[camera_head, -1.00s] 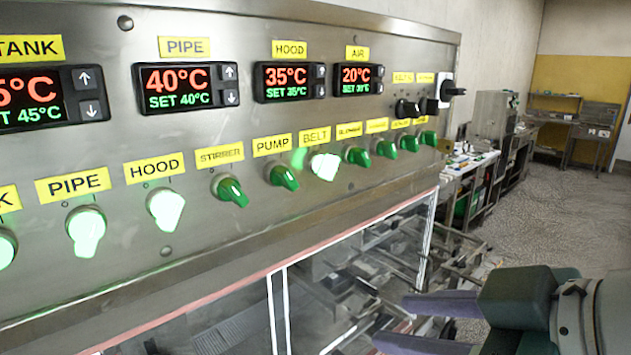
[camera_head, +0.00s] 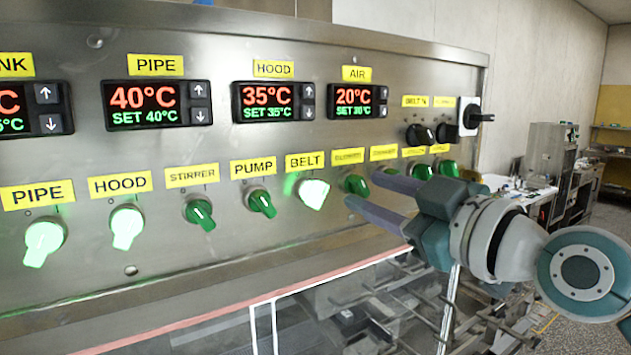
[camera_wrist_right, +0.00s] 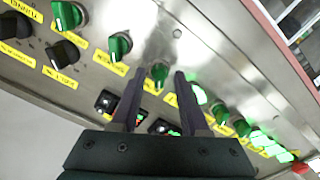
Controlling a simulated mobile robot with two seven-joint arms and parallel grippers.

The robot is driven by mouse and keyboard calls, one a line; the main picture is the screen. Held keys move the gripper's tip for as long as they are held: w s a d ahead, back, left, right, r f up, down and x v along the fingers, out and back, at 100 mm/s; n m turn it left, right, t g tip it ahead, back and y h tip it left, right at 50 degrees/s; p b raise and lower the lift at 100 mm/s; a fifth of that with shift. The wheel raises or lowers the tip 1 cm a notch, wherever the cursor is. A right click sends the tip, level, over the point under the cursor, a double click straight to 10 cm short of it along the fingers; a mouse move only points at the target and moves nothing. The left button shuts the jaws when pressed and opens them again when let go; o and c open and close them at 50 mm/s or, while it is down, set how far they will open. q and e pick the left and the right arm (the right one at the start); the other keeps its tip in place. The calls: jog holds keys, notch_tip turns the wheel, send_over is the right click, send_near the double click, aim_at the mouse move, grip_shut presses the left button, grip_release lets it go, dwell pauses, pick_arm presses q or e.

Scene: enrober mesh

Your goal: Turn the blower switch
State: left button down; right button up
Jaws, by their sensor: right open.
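The blower switch (camera_head: 354,184) is a dark green, unlit knob just right of the glowing belt knob (camera_head: 314,193). Its yellow label (camera_head: 348,156) is small and blurred in the head view. My right gripper (camera_head: 364,188) is open, and its two purple-grey fingers point at the panel near this knob. In the right wrist view the blower switch (camera_wrist_right: 159,71) shows between the fingertips of the right gripper (camera_wrist_right: 158,80); I cannot tell whether they touch it. The left gripper is not in view.
The steel panel (camera_head: 230,240) carries a row of knobs: pipe (camera_head: 43,240) and hood (camera_head: 126,226) glow, stirrer (camera_head: 199,212) and pump (camera_head: 262,203) are unlit. More green knobs lie close right of the blower switch, partly behind my gripper. Black knobs (camera_head: 420,135) sit above.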

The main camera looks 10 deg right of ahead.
jog(key=shift+w+a, duration=0.2)
jog(key=shift+w, duration=0.35)
grip_shut()
